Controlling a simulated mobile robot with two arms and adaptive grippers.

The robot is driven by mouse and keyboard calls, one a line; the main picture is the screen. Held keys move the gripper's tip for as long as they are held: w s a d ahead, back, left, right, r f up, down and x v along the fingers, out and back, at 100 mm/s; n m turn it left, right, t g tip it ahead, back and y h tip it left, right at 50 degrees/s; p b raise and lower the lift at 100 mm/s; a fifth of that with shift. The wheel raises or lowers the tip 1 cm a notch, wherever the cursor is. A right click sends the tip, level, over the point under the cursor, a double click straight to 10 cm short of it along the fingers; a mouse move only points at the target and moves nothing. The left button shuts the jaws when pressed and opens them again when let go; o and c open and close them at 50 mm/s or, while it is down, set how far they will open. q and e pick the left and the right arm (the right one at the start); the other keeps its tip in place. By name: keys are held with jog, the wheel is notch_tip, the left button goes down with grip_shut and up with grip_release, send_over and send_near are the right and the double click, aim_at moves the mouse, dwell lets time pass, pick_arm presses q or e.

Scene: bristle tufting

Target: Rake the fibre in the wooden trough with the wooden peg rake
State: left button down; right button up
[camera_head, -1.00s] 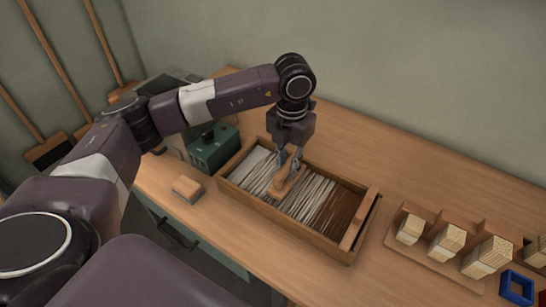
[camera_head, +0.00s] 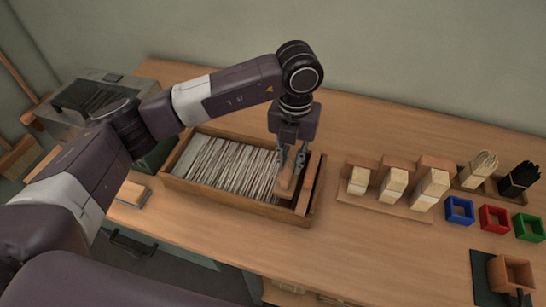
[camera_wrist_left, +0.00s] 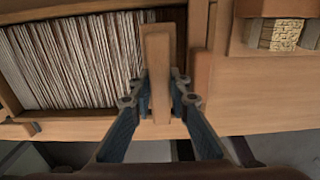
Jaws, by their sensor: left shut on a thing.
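The wooden trough (camera_head: 237,206) stands on the bench, with pale strands of fibre (camera_head: 228,165) lying side by side over most of its floor. My left gripper (camera_head: 292,163) is at the trough's right end, shut on the wooden peg rake (camera_head: 287,184). In the left wrist view the rake (camera_wrist_left: 157,75) stands between the two fingers, just right of the fibre (camera_wrist_left: 75,60). Its pegs are hidden, so I cannot tell whether they touch the fibre. My right gripper is not in view.
A wooden rack with pale bristle bundles (camera_head: 393,184) stands right of the trough. Bare bench (camera_head: 390,260) shows in front.

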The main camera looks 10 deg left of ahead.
pick_arm(q)
jog(key=shift+d, duration=0.45)
jog(key=shift+a, duration=0.15)
jog(key=w+a+b, duration=0.2)
jog(key=a+b, duration=0.2)
jog(key=a, duration=2.5)
jog(key=shift+a+b, duration=0.15)
jog(key=shift+b, duration=0.15)
jog(key=shift+w, duration=0.15)
